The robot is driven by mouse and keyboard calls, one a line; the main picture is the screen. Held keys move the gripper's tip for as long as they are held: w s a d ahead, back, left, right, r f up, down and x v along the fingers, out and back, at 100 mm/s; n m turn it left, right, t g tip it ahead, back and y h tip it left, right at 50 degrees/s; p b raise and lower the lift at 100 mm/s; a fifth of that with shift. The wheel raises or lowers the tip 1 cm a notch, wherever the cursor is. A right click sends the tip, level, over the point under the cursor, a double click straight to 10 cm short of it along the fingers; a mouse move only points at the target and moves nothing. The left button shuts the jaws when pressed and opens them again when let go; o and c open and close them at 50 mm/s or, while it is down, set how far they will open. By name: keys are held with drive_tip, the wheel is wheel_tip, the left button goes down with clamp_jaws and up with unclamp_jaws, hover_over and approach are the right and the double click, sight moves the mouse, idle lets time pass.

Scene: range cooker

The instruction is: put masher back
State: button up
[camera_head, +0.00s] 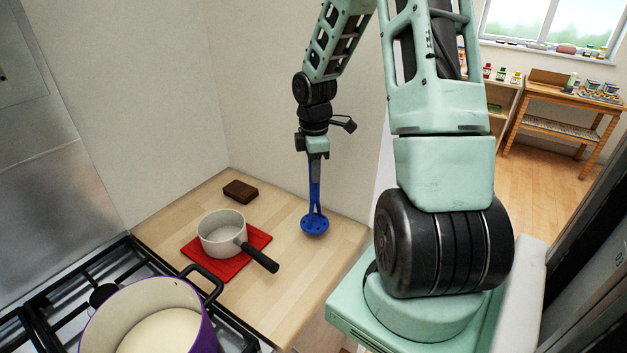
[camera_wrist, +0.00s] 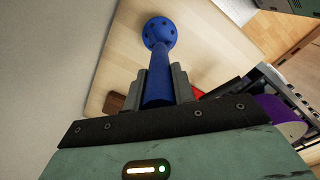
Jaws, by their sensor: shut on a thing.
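The blue masher (camera_head: 314,222) hangs upright from my gripper (camera_head: 317,157), its round holed plate pointing down. My gripper is shut on the top of its handle. In the head view the plate is over the right part of the wooden counter; I cannot tell whether it touches the wood. In the wrist view the masher (camera_wrist: 158,60) runs out from between the two grey fingers (camera_wrist: 158,88), with the counter behind it.
A white saucepan (camera_head: 222,235) with a black handle stands on a red mat (camera_head: 213,265). A dark brown block (camera_head: 240,191) lies near the wall. A purple pot (camera_head: 196,338) with pale contents stands on the gas hob (camera_head: 62,291). The counter (camera_head: 290,285) is clear in front of the masher.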

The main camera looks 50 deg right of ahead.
sight(315, 192)
drive_tip(key=shift+f, duration=1.8)
drive_tip(key=o, duration=1)
